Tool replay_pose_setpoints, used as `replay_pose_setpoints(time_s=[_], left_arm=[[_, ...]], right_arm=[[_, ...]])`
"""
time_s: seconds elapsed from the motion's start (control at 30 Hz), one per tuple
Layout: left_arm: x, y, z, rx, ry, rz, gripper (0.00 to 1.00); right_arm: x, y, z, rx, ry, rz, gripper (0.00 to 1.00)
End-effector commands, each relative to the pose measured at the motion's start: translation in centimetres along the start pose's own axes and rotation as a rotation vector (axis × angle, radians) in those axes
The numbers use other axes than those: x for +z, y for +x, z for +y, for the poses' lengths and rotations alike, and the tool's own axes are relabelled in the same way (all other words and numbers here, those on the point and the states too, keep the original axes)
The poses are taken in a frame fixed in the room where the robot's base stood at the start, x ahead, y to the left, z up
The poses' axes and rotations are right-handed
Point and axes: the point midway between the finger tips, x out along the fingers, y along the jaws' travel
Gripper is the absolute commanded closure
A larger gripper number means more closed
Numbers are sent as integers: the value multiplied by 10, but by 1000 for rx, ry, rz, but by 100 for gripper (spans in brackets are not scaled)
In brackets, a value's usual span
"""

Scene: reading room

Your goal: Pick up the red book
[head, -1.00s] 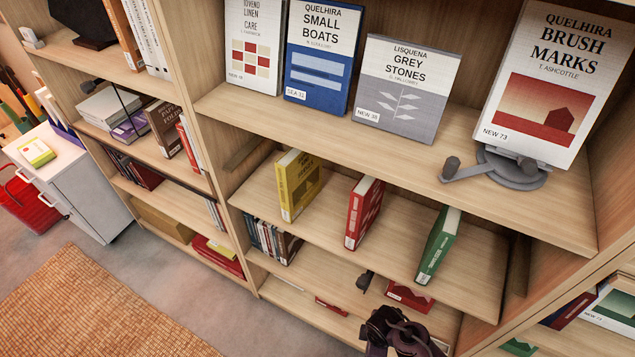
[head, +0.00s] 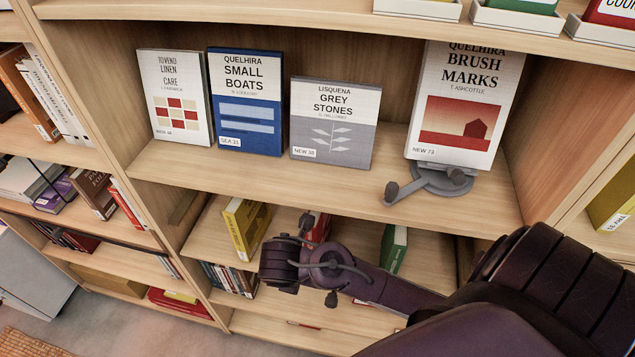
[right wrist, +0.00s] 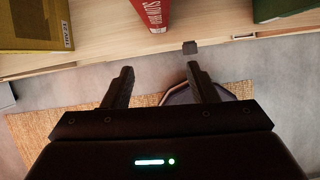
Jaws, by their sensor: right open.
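The red book (head: 320,228) stands upright on the shelf below the display shelf, between a yellow book (head: 245,228) and a green book (head: 393,248). My right arm covers most of it in the head view. In the right wrist view the lower part of the red book (right wrist: 152,12) shows at the top edge. My right gripper (right wrist: 158,72) is open and empty, its fingers apart and short of the shelf edge and the book. My left gripper is in neither view.
Above, the display shelf (head: 360,190) holds several face-out books, and a grey stand (head: 440,178) juts toward its front edge. Bare board lies on both sides of the red book.

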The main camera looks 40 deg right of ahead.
Motion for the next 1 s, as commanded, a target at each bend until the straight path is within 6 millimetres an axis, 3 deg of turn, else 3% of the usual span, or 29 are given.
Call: replay_pose_setpoints(time_s=[0.17,0.47,0.6,0.8,1.0], left_arm=[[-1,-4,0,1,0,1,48],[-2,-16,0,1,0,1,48],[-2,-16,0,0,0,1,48],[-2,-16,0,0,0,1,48],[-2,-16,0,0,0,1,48]], right_arm=[[11,4,0,0,2,1,47],[54,21,0,0,4,1,47],[52,33,0,0,1,0,47],[52,34,0,1,2,0,47],[52,34,0,1,2,1,72]])
